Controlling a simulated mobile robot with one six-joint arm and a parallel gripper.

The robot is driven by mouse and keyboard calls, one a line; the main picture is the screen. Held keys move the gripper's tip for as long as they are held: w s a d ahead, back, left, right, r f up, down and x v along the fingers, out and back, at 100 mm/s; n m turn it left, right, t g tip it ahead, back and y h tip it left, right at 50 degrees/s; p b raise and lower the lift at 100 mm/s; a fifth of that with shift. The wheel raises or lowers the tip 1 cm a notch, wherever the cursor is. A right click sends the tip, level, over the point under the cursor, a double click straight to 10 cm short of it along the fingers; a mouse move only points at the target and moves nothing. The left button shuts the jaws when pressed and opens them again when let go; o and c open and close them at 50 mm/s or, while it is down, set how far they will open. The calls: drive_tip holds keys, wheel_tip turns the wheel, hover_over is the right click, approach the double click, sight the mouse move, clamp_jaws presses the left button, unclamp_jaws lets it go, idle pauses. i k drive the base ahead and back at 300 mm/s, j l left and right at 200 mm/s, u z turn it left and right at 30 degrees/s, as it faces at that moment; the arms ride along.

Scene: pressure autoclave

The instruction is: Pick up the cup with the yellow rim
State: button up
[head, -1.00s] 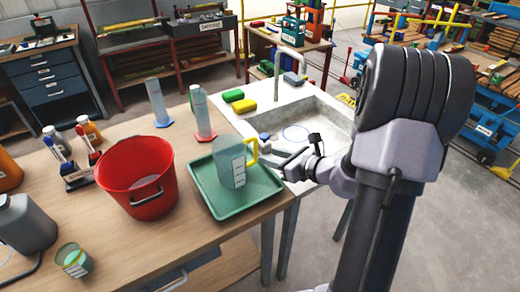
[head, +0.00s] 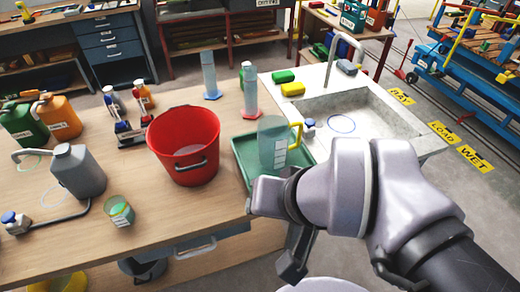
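A small clear cup (head: 120,213) with a greenish tint and a pale yellow-green rim stands upright on the wooden table, at the lower left in the head view. A white label shows on its side. My gripper (head: 268,197) is to the right of the cup, well apart from it, over the table's front right corner. It is seen edge-on and partly hidden by my wrist, so its fingers' opening does not show. I see nothing held in it.
A red bucket (head: 184,146) stands right of and behind the cup. A clear jug (head: 271,143) with a yellow handle stands on a green tray (head: 241,158). The table front between cup and gripper is clear.

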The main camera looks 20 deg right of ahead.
sight(117, 207)
drive_tip(key=u, duration=1.3)
drive_tip(key=k+l+u, duration=0.1)
drive_tip(key=l+u, duration=0.2)
drive_tip(key=u, duration=0.2)
drive_tip(key=i+j, duration=0.15)
drive_tip(key=i, duration=0.35)
